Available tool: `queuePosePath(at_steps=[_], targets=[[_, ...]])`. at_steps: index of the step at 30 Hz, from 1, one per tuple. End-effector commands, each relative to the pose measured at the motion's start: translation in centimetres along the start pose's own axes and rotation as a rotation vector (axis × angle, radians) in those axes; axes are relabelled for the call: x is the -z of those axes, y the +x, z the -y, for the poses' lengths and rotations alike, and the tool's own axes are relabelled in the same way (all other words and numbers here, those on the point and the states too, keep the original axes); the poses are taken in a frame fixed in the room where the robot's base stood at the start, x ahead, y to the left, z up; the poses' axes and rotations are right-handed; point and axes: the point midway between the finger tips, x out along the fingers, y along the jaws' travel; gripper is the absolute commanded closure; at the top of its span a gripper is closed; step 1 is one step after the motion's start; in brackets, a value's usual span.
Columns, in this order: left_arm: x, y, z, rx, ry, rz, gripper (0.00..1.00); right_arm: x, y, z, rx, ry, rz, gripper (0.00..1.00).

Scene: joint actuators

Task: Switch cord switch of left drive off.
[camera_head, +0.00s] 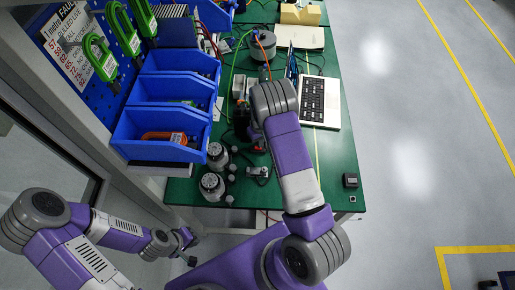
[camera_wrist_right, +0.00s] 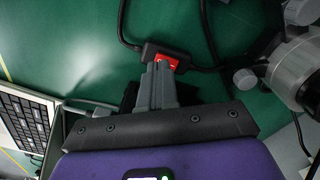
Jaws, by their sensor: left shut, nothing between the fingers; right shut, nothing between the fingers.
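In the right wrist view a black cord switch (camera_wrist_right: 150,48) with a red rocker (camera_wrist_right: 172,62) lies on the green table, with black cable at both ends. My right gripper (camera_wrist_right: 160,66) is shut, its fingertips at the red rocker, touching or just above it; they hide part of it. In the head view my right gripper (camera_head: 257,143) is low over the table, mostly hidden by its own wrist. Two grey round drives (camera_head: 217,155) (camera_head: 211,186) stand left of it; which drive the cord belongs to I cannot tell. My left gripper (camera_head: 184,243) is shut and empty off the table's near left corner.
Blue bins (camera_head: 160,133) line the table's left side below a tool pegboard. A laptop or keyboard (camera_head: 319,100) lies right of my right wrist.

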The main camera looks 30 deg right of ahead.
Motion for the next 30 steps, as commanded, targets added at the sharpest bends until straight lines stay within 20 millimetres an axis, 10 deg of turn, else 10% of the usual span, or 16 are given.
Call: queuePosePath(at_steps=[18, 30], targets=[[-0.1, -3.1, -1.1, 0.0, 0.0, 0.0, 1.0, 0.0, -5.1, 0.0, 0.001, 0.0, 0.0, 1.0], [-0.1, -3.0, -1.1, 0.0, 0.0, 0.0, 1.0, 0.0, -5.2, 0.0, 0.001, 0.001, 0.001, 1.0]])
